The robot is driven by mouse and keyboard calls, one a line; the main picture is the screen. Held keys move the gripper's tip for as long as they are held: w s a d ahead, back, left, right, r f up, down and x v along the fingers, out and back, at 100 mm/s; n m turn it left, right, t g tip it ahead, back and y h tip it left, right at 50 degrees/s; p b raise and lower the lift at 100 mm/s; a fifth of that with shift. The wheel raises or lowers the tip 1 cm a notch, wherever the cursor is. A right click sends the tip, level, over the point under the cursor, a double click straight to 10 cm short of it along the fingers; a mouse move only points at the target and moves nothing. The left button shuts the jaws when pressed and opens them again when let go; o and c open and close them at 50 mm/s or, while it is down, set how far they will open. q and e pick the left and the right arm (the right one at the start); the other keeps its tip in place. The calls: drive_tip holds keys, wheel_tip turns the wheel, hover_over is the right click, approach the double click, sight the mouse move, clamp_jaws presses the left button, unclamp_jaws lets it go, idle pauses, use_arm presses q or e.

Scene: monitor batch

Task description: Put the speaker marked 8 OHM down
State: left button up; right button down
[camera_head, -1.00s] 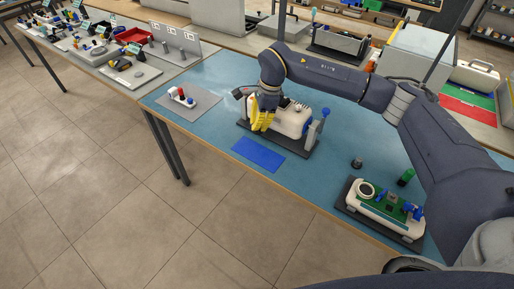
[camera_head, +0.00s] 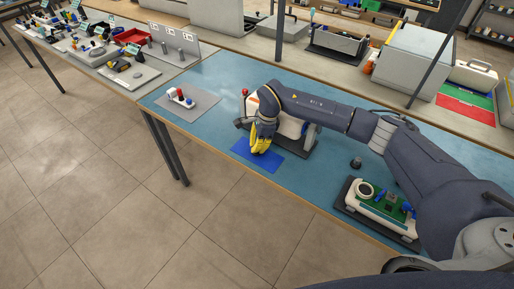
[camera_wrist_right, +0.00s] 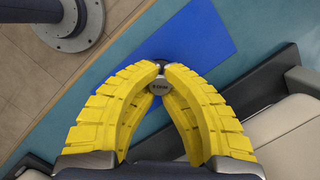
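The speaker (camera_wrist_right: 160,88) is a small round grey disc with dark lettering, pinched between the yellow fingertips of my right gripper (camera_wrist_right: 161,72). In the head view my right gripper (camera_head: 259,149) hangs over the left part of the blue mat (camera_head: 270,164), and the speaker is hidden there by the fingers. The mat also shows in the right wrist view (camera_wrist_right: 200,35), beyond the fingertips. I cannot tell whether the speaker touches the mat. My left gripper is not in view.
A white device on a dark base (camera_head: 292,129) stands right behind the mat, partly covered by my arm. Another white device with a green board (camera_head: 381,205) is at the lower right. A grey plate (camera_head: 190,105) with small red and white parts lies left. Blue table surface is clear between.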

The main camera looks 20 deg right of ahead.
drive_tip(key=shift+f, duration=0.2)
drive_tip(key=shift+f, duration=0.1)
drive_tip(key=c, duration=1.5)
unclamp_jaws()
drive_tip(key=shift+c, duration=0.2)
drive_tip(key=v, duration=1.2)
